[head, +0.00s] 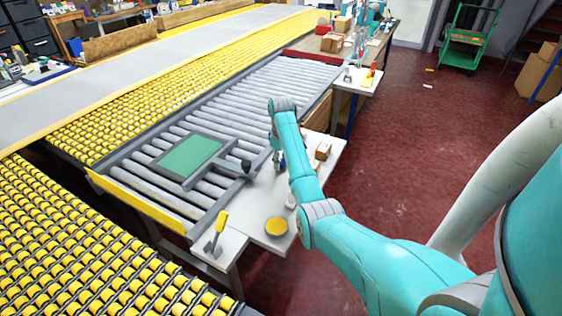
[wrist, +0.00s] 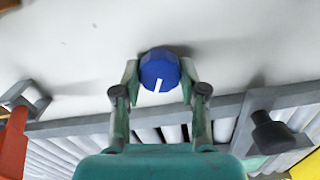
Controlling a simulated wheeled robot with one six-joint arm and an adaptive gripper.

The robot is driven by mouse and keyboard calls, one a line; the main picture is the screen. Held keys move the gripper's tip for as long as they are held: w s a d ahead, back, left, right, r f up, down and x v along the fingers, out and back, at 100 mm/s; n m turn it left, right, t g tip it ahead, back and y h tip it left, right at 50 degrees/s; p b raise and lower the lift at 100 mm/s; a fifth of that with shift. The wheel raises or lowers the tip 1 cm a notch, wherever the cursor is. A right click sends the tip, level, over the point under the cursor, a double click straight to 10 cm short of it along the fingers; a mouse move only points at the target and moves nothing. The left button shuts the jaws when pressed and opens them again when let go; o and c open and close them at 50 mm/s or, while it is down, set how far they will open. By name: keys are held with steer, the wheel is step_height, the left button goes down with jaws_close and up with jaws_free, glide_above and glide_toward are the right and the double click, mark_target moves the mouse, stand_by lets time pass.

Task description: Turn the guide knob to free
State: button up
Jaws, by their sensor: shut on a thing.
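The guide knob (wrist: 160,70) is a blue round knob with a white pointer line, on a pale surface in the wrist view. Its line points down in that picture, leaning slightly left. My gripper (wrist: 160,78) has one finger on each side of the knob and is shut on it. No label or free mark can be read around the knob. In the head view my arm hides most of this spot, and the knob cannot be made out there.
A grey roller bed (head: 220,140) with a green pad (head: 188,155) lies left of my arm. A black knob (wrist: 275,132) is on a bracket nearby. A yellow bowl (head: 276,227), a yellow-handled tool (head: 217,235) and a small box (head: 323,150) sit on the white side shelf.

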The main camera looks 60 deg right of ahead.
steer(key=m, duration=1.2)
steer(key=shift+m, duration=0.4)
stand_by(0.3)
steer(key=o, duration=1.1)
steer(key=shift+o, duration=0.2)
